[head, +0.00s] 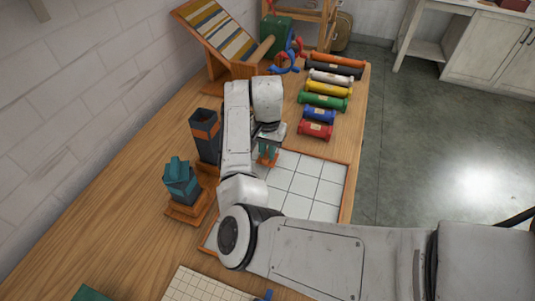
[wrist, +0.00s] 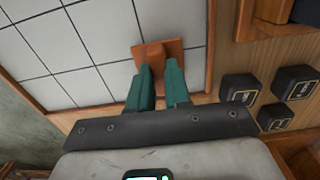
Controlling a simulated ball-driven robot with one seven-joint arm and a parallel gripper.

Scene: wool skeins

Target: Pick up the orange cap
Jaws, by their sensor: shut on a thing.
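The orange cap (wrist: 174,48) is a small flat piece with a raised middle grip. In the wrist view it sits between the green fingertips of my gripper (wrist: 158,76), which are closed on its grip. In the head view a bit of the cap (head: 268,161) shows below my gripper (head: 269,150), at the top left corner of the white tiled panel (head: 309,184). My arm and wrist hide part of this area. I cannot tell whether the cap touches the panel or is just above it.
A dark box with an orange band (head: 206,130) and a teal piece on a wooden stand (head: 182,180) are left of my arm. Several coloured rolls (head: 325,101) lie behind the panel at right. Several small black blocks (wrist: 240,88) lie beside the panel. A striped sloping board (head: 215,35) stands behind.

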